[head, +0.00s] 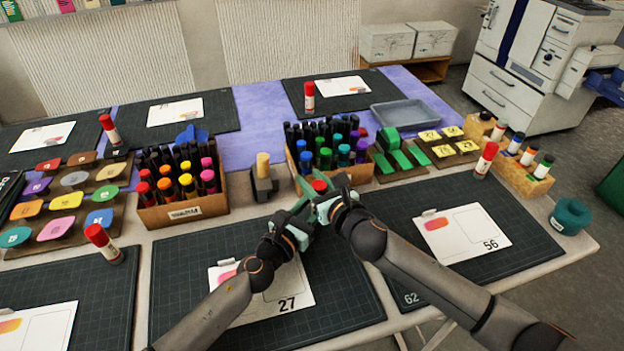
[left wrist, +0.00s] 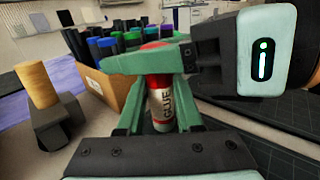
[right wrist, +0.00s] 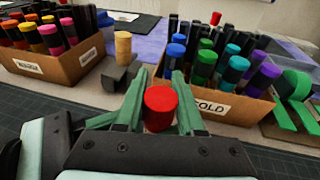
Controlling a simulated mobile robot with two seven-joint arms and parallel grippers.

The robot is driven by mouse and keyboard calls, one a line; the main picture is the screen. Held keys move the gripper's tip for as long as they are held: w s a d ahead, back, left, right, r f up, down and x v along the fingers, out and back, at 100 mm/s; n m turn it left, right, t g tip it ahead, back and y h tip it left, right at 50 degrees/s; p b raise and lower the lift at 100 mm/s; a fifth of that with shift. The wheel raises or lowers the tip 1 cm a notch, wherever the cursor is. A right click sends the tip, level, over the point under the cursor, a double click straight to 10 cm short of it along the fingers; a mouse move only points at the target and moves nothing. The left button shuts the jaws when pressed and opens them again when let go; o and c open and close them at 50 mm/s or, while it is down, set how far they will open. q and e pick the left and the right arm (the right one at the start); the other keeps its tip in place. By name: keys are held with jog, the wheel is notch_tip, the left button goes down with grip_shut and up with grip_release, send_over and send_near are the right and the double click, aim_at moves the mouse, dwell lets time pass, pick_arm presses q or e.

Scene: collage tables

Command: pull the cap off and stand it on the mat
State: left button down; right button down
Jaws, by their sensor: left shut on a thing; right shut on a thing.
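A glue stick (left wrist: 161,108) with a white body and a red cap (right wrist: 160,108) stands upright in my grippers. My left gripper (left wrist: 160,112) is shut on its body from the sides. My right gripper (head: 318,197) is shut on the red cap, one finger crossing in front of it in the left wrist view. Red shows above and below that finger, and no gap shows between cap and body. In the head view only the cap's top (head: 319,186) shows between the grippers. The dark gridded mat (head: 185,300) lies below and in front, partly under my left arm.
A card numbered 27 (head: 305,290) lies on the mat. A tan cylinder in a dark holder (head: 264,186) stands behind my grippers, left of a marker box (head: 296,178). Another marker box (head: 183,213) is farther left. The mat's left part is bare.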

jog(key=shift+r, duration=0.15)
jog(key=shift+r, duration=0.95)
jog(key=shift+r, duration=0.1)
notch_tip(320, 180, up, 4)
jog(key=shift+f, duration=0.1)
dwell(0.3)
pick_arm(q)
jog(key=shift+c, duration=2.4)
grip_release()
